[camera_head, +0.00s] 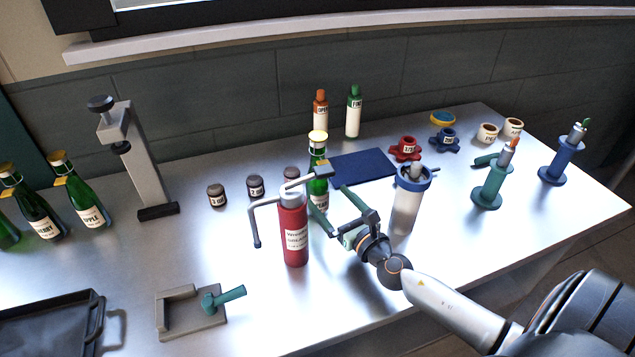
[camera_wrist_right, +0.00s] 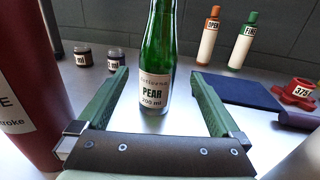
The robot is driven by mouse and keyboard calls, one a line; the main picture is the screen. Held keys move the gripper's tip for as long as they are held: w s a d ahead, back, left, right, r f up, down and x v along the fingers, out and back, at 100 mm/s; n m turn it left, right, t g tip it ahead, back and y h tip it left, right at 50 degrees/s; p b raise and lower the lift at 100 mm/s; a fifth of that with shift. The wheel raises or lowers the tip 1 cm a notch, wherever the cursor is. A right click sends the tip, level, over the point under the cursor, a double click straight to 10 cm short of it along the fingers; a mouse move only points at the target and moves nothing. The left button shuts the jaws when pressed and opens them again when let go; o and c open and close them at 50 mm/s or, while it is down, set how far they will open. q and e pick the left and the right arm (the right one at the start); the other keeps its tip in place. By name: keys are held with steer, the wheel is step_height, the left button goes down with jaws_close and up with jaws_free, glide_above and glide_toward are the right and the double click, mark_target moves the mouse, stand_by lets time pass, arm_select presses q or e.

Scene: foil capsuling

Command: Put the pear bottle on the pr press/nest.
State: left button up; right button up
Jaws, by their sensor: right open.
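The pear bottle (camera_wrist_right: 156,75) is green glass with a label reading PEAR, 200 ml, and stands upright on the table. In the head view the pear bottle (camera_head: 319,187) has a yellowish top and is partly hidden by a red cylinder and my gripper. My right gripper (camera_head: 332,207) is open. In the right wrist view its green fingers (camera_wrist_right: 160,78) stand on either side of the bottle with gaps on both sides. A grey upright stand with a black knob (camera_head: 131,150) is at the back left; I see no readable pr marking on any stand. My left gripper is out of view.
The red cylinder (camera_head: 293,235) with a side handle stands close to the bottle and gripper. A white canister (camera_head: 406,208) is right of the gripper. A blue mat (camera_head: 365,167), small jars (camera_head: 255,186) and teal (camera_head: 490,188) and blue (camera_head: 558,160) stands are around.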

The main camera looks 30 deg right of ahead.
mark_target(324, 194)
steer(key=shift+w+p, duration=0.35)
steer(key=shift+w, duration=2.5)
jaws_close()
steer(key=shift+r, duration=0.15)
